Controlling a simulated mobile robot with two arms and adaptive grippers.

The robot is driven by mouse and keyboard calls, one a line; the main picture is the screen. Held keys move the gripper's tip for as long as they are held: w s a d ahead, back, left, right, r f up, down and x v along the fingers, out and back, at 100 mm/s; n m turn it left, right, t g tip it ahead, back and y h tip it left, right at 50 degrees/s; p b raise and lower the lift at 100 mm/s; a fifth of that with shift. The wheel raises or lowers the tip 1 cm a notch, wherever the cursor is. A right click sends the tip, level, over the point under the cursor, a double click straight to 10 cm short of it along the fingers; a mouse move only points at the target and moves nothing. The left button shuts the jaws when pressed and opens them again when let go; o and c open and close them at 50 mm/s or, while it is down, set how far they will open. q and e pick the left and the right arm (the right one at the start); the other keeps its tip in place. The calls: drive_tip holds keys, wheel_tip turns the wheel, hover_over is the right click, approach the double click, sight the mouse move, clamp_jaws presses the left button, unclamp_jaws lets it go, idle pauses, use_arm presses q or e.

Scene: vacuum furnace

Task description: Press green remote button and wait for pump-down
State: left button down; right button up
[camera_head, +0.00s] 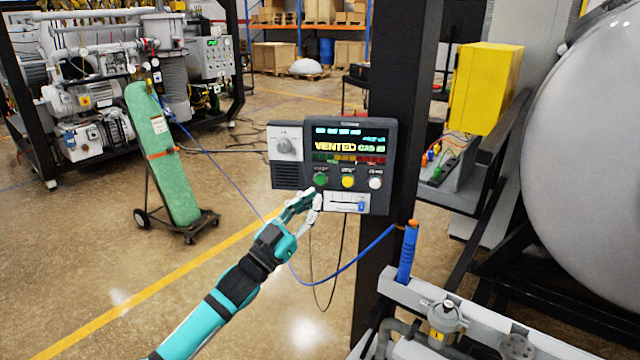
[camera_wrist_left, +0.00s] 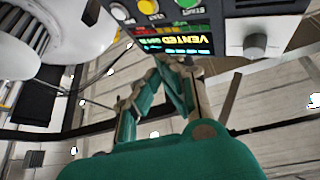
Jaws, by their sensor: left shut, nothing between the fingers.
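The grey control box (camera_head: 381,143) is mounted on a dark post, and its screen reads "VENTED". Below the screen are a green button (camera_head: 320,179), a yellow button (camera_head: 348,181) and a white button (camera_head: 376,183). My left gripper (camera_head: 312,194) is shut and empty, with its fingertips just below the green button. I cannot tell if they touch it. In the left wrist view the panel is upside down, with the green button (camera_wrist_left: 187,3) at the top edge and the shut fingertips (camera_wrist_left: 170,62) in front of the screen side. My right gripper is not in view.
A blue hose (camera_head: 345,268) hangs below the box. The large grey chamber (camera_head: 590,150) and a yellow box (camera_head: 484,88) stand at the right. A green cylinder on a cart (camera_head: 160,150) and pump equipment (camera_head: 90,90) are at the left. Open floor lies between.

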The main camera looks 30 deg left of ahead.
sight(320, 180)
use_arm(q)
drive_tip(key=shift+w+a+b, duration=0.4)
drive_tip(key=shift+w+a, duration=0.1)
drive_tip(key=shift+w, duration=0.5)
drive_tip(key=shift+w+a+b, duration=0.35)
drive_tip(key=shift+w+a, duration=0.15)
drive_tip(key=shift+w, duration=0.55)
drive_tip(key=shift+w+a+b, duration=0.4)
drive_tip(key=shift+w+a, duration=0.1)
drive_tip(key=shift+w, duration=0.5)
drive_tip(key=shift+w, duration=0.1)
drive_tip(key=shift+w+a, duration=0.15)
drive_tip(key=shift+w, duration=0.15)
drive_tip(key=shift+w+a, duration=0.2)
drive_tip(key=shift+w, duration=0.1)
drive_tip(key=shift+s+d, duration=0.4)
drive_tip(key=shift+s, duration=0.3)
drive_tip(key=shift+s, duration=0.1)
